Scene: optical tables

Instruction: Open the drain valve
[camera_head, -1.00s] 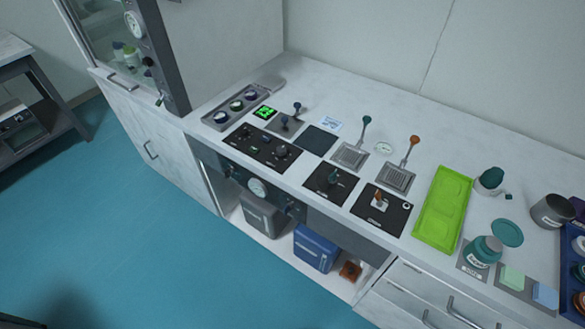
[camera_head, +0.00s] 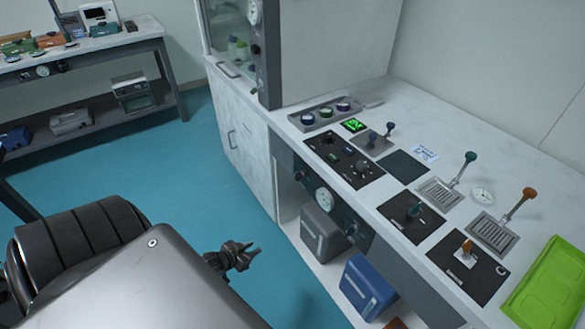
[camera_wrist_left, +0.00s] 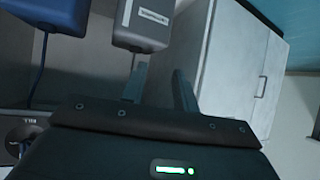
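A dark front panel under the counter edge carries a round white gauge (camera_head: 325,200) with a dark knob on its left (camera_head: 298,176) and another on its right (camera_head: 351,229). I cannot read which one is the drain valve. My left gripper (camera_head: 247,250) is in the air in front of the bench, left of the panel and apart from it. In the left wrist view its two fingers (camera_wrist_left: 158,78) are spread with nothing between them. A round dark part with a small, unclear label (camera_wrist_left: 28,130) shows at that view's left edge. My right gripper is not in view.
A grey box (camera_head: 322,235) and a blue box (camera_head: 368,287) stand on the open shelf below. A white cabinet (camera_head: 243,150) adjoins the shelf. The countertop holds black control plates, levers and a green tray (camera_head: 548,285). Teal floor lies clear left of the bench.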

